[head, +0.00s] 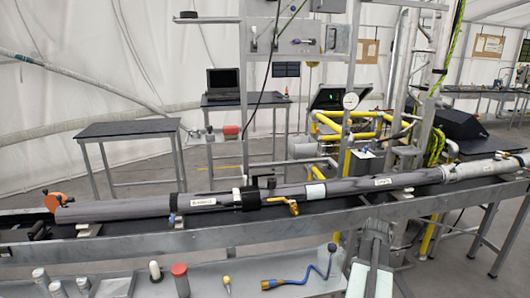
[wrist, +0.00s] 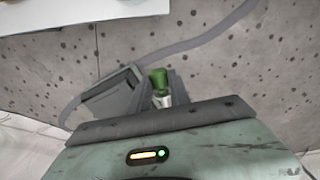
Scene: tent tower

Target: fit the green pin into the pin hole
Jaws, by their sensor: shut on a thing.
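The green pin (wrist: 159,78) shows in the wrist view, its green top and pale metal lower part between the jaws of my gripper (wrist: 152,90). My gripper is shut on it. The pin's lower end is hidden behind the dark edge of the gripper body. I cannot make out the pin in the head view, where part of my own arm rises at the bottom right of centre. I cannot pick out the pin hole in either view.
A long grey pipe (head: 330,190) lies along a metal bench (head: 130,243). A yellow pipe frame (head: 345,137) stands behind. The wrist view shows a speckled grey surface (wrist: 230,60).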

